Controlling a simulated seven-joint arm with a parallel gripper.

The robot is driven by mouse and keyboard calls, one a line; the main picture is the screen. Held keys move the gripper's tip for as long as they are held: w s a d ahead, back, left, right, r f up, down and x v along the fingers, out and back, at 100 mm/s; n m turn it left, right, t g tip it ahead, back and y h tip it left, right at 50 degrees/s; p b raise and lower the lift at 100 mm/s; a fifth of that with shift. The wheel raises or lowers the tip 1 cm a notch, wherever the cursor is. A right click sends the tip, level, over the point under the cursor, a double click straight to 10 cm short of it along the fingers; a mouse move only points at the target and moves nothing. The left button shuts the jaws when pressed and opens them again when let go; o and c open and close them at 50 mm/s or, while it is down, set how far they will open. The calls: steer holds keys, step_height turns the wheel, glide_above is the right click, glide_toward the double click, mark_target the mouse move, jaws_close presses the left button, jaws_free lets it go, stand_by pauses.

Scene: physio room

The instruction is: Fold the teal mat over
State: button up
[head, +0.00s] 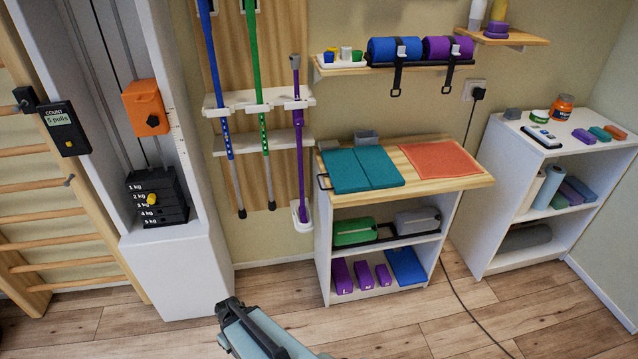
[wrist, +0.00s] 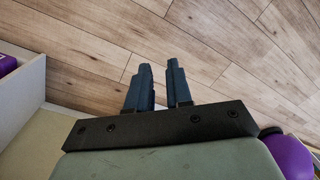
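The teal mat (head: 345,172) lies on the left part of the wooden top of a white shelf unit. It shows two panels side by side with a seam between them, and looks laid out flat. My gripper (head: 230,308) is low at the front in the head view, over the floor, well apart from the mat. In the wrist view my gripper (wrist: 160,72) has its two dark fingers apart, with only floor between them. The mat is not in the wrist view.
An orange-red mat (head: 440,160) lies right of the teal one. A wall shelf (head: 395,66) with rollers hangs above. Floor in front is clear except a cable (head: 462,302).

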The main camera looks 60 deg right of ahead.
steer(key=s+a+f+g, duration=0.3)
steer(key=s+a, duration=0.2)
steer(key=s, duration=0.5)
steer(key=s+a+f+g, duration=0.3)
steer(key=s+a, duration=0.3)
steer(key=s, duration=0.4)
steer(key=g+h, duration=0.1)
steer(key=h, duration=2.3)
glide_toward(319, 181)
steer(key=x, duration=0.9)
steer(key=shift+s+d, duration=0.15)
steer(key=shift+d, duration=0.25)
